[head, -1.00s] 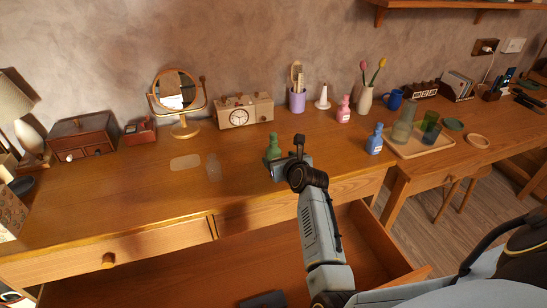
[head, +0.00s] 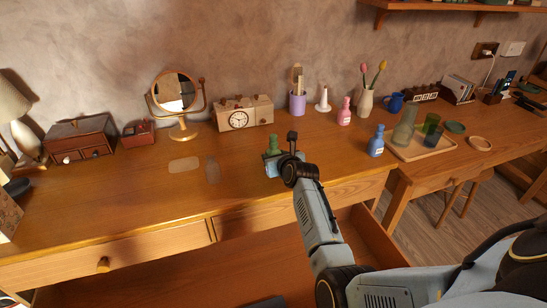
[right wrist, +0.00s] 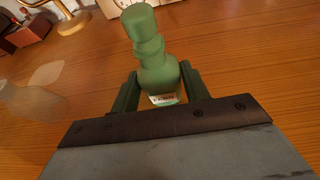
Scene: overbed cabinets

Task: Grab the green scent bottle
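The green scent bottle (head: 273,146) stands upright on the wooden desk, in front of the clock. In the right wrist view the green bottle (right wrist: 153,60) fills the top middle, with a pale label low on its body. My right gripper (right wrist: 160,90) is open, with one green-looking finger on each side of the bottle's lower body. The fingers straddle it closely; whether either one touches it I cannot tell. In the head view my right gripper (head: 277,163) hides the bottle's lower part. My left gripper is not in view.
A clear bottle (head: 212,169) stands left of the green one. A blue bottle (head: 376,142) and a pink bottle (head: 344,112) stand to the right. The clock (head: 240,116) and mirror (head: 175,92) are behind. An open drawer (head: 215,266) lies below the desk's front edge.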

